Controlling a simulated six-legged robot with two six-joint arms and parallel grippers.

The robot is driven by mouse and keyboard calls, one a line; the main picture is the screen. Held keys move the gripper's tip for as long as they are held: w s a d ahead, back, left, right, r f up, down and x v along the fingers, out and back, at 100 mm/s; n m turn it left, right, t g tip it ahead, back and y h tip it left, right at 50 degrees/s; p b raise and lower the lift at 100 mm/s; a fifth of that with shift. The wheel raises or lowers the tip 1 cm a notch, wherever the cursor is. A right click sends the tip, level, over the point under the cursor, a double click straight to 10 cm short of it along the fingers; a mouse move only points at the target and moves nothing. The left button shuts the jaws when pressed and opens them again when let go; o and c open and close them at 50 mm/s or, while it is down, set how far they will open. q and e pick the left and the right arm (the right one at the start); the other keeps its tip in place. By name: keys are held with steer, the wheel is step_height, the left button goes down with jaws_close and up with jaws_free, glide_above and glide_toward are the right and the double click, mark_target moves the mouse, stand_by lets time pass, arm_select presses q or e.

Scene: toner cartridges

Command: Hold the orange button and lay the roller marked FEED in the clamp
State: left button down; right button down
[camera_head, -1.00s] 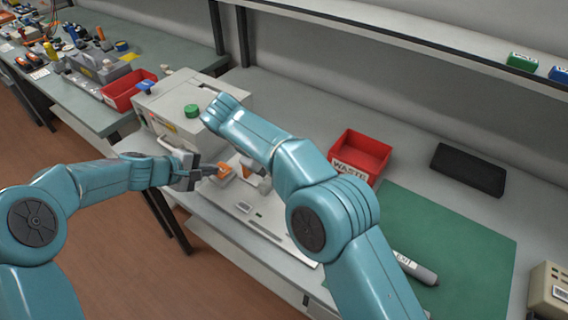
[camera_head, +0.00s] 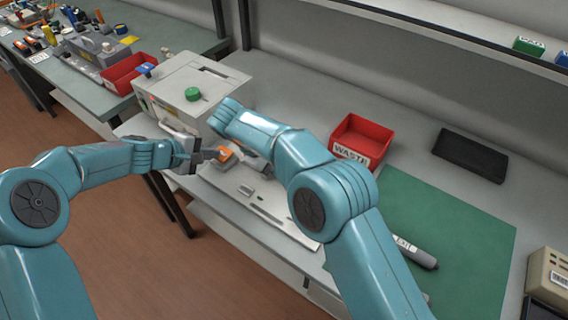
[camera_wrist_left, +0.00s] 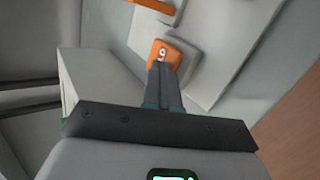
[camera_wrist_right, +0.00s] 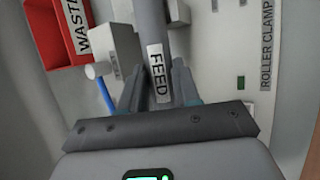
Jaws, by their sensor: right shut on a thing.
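The orange button (camera_wrist_left: 165,50) is a small orange block with a pale mark. My left gripper (camera_wrist_left: 163,66) has its fingers together, with the tips at the block; whether they press it I cannot tell. In the head view the left gripper (camera_head: 212,155) is next to the orange part (camera_head: 229,153). My right gripper (camera_wrist_right: 162,72) is shut on the grey roller marked FEED (camera_wrist_right: 153,28), which extends away between its fingers. The pale panel labelled ROLLER CLAMP (camera_wrist_right: 265,60) is to the right of the roller. My right arm hides its gripper and the FEED roller in the head view.
A red WASTE bin (camera_head: 360,135) stands on the bench, with a dark slab (camera_head: 470,156) to its right. Another grey roller (camera_head: 418,255), its label partly legible, lies on the green mat (camera_head: 450,225). A beige machine with a green knob (camera_head: 193,94) stands behind my left gripper.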

arm_select(q)
steer(key=shift+f, duration=0.1)
arm_select(e)
steer(key=c, duration=0.7)
jaws_free()
steer(key=shift+c, duration=0.2)
step_height(320, 180, up, 10)
arm_select(q)
step_height(320, 180, up, 9)
steer(key=p, duration=0.6)
steer(key=shift+p, duration=0.35)
arm_select(e)
step_height(320, 180, up, 7)
steer(key=shift+f, duration=0.15)
